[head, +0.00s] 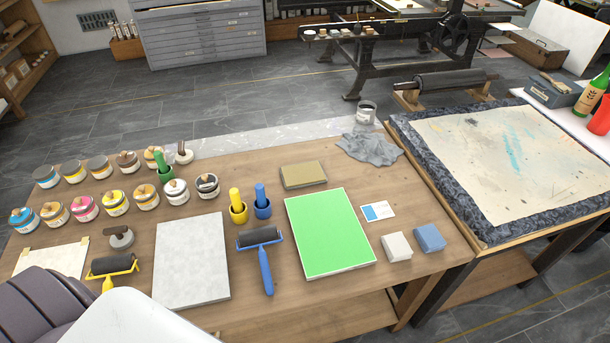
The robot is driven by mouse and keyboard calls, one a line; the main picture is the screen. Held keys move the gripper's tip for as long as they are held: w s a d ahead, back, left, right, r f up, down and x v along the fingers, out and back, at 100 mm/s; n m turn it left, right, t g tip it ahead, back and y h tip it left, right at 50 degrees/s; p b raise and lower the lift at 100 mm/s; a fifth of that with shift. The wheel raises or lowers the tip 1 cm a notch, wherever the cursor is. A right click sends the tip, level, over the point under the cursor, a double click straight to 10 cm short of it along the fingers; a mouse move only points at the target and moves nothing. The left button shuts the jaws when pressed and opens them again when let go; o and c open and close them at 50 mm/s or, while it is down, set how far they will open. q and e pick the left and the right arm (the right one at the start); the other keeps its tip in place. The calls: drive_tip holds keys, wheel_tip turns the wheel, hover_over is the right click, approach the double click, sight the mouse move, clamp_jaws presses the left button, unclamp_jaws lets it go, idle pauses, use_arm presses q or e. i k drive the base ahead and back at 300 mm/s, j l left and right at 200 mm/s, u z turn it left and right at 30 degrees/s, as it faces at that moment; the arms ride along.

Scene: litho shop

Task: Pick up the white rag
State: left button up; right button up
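The white rag (397,246) looks like a small folded off-white pad. It lies flat on the wooden table (335,310) near its front right corner. A similar folded blue rag (429,238) lies close to its right. A card with a blue patch (378,211) lies just behind it, and the green slab (328,232) is to its left. Nothing covers the white rag. Neither of my grippers shows in the head view.
A blue-handled roller (263,254), a grey slab (191,262) and several ink tins (115,203) fill the table's left and middle. A crumpled grey cloth (370,148) lies at the back right. A paint-stained bench (497,150) adjoins on the right. Bare wood lies before the white rag.

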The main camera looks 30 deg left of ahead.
sight(396, 248)
drive_tip(key=i+l, duration=0.15)
drive_tip(key=l, duration=0.25)
drive_tip(key=i+l, duration=0.2)
drive_tip(key=l, duration=0.15)
drive_tip(key=i+l+u, duration=0.1)
drive_tip(key=l+u, duration=0.35)
drive_tip(key=i+l+u, duration=0.1)
drive_tip(key=l+u, duration=0.6)
drive_tip(key=u, duration=0.15)
